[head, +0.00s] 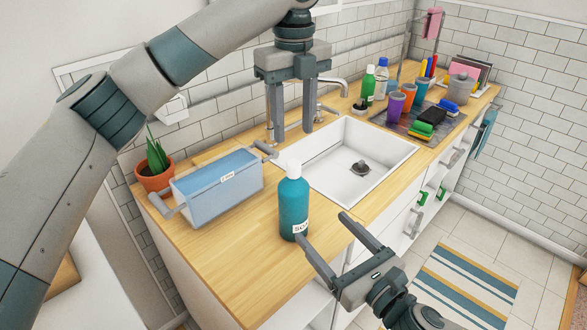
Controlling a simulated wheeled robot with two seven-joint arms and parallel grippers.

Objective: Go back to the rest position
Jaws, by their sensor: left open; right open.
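My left gripper (291,128) is open and empty, pointing down above the back left edge of the sink. Its arm crosses the upper left of the head view. My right gripper (322,238) is open at the front edge of the counter. Its fingers point up and left, toward a teal bottle (293,205) with a white cap and a label. One finger ends close to the bottle's lower right side; I cannot tell whether they touch. The bottle stands upright on the wooden counter (250,235).
A blue bin (218,187) with handles and a potted plant (155,172) stand on the left of the counter. The white sink (345,163) is empty but for its drain. Cups, bottles and sponges (425,128) crowd the right end. A striped rug (467,285) lies on the floor.

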